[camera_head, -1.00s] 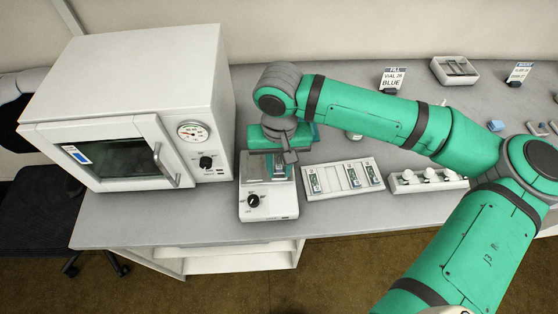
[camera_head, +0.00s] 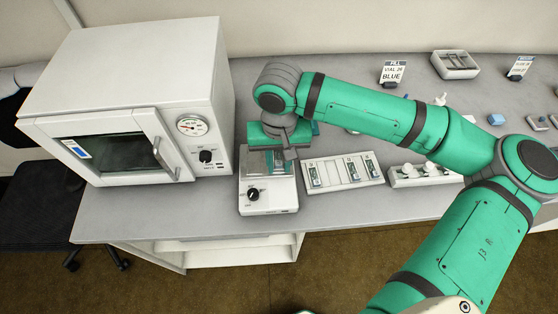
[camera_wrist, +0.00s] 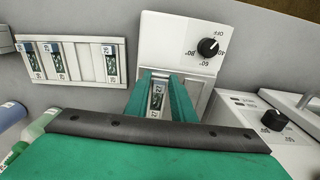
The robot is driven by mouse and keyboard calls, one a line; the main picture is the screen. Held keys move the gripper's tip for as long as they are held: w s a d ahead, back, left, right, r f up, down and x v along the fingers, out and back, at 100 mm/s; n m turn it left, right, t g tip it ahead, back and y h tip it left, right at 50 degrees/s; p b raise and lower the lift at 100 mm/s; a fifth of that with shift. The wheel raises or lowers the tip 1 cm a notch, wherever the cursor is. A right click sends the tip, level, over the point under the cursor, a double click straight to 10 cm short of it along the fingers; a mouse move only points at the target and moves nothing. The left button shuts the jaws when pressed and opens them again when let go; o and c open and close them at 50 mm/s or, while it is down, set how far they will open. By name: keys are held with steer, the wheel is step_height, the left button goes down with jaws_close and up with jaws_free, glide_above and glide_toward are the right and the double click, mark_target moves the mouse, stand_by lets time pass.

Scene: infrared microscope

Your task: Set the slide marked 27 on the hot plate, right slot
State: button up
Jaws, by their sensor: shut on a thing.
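The slide marked 27 (camera_wrist: 156,98) is held between the two green fingers of my gripper (camera_wrist: 160,82) in the wrist view. The gripper is shut on it, over the white hot plate (camera_wrist: 170,37). In the head view my gripper (camera_head: 272,158) is over the back part of the hot plate (camera_head: 267,199), behind its dial. The fingers and slide hide much of the plate's top, and I cannot tell whether the slide touches it. A slot edge (camera_wrist: 196,95) shows right of the fingers in the wrist view.
A white slide rack (camera_head: 333,174) with several slides stands right of the hot plate. A white oven (camera_head: 130,110) stands close on the left. A holder with white-topped items (camera_head: 420,179) is farther right. A vial card (camera_head: 393,72) stands behind.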

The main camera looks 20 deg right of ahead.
steer(key=shift+f, duration=0.25)
stand_by(0.6)
steer(key=o, duration=1.5)
steer(key=shift+r, duration=3)
steer(key=shift+s, duration=0.1)
